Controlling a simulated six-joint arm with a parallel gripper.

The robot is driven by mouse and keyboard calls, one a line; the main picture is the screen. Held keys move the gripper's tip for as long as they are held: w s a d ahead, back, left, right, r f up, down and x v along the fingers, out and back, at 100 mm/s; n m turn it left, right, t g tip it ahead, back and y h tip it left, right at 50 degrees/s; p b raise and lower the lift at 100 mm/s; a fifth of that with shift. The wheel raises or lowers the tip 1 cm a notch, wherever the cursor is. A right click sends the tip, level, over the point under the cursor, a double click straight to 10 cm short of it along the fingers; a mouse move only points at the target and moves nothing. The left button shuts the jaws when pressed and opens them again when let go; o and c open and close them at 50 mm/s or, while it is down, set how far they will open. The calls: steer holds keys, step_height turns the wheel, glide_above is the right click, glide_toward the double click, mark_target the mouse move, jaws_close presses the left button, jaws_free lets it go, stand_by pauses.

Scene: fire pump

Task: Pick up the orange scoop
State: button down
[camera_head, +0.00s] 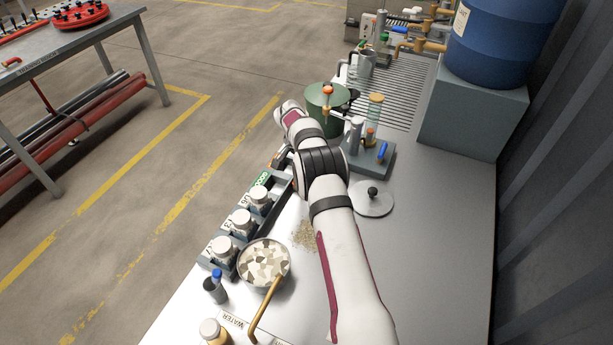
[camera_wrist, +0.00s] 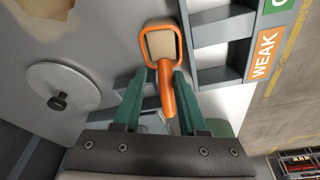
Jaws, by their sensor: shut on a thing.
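The orange scoop (camera_wrist: 166,100) is in the wrist view, with its squared bowl up the picture and its handle running down between my fingers. The inside of the bowl looks beige; I cannot tell whether that is a filling. My gripper (camera_wrist: 161,82) has two green fingers, shut on the scoop's handle from both sides. In the head view my arm covers the gripper, and the scoop cannot be clearly made out there.
A rack (camera_wrist: 222,42) with a "WEAK" label is close to the scoop's right. A round lid (camera_head: 373,198) lies on the bench. A bowl of pale chunks (camera_head: 264,263), jars in the rack, a green pot (camera_head: 322,98) and a blue drum (camera_head: 500,40) surround my arm.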

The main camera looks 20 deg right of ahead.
steer(key=shift+r, duration=0.55)
step_height(320, 180, up, 3)
steer(key=shift+w+f, duration=0.1)
steer(key=s+d+r, duration=0.7)
steer(key=s+d, duration=0.1)
steer(key=shift+s+d, duration=0.15)
steer(key=shift+s, duration=0.05)
steer(key=c, duration=1.4)
jaws_free()
steer(key=shift+r, duration=0.1)
jaws_close()
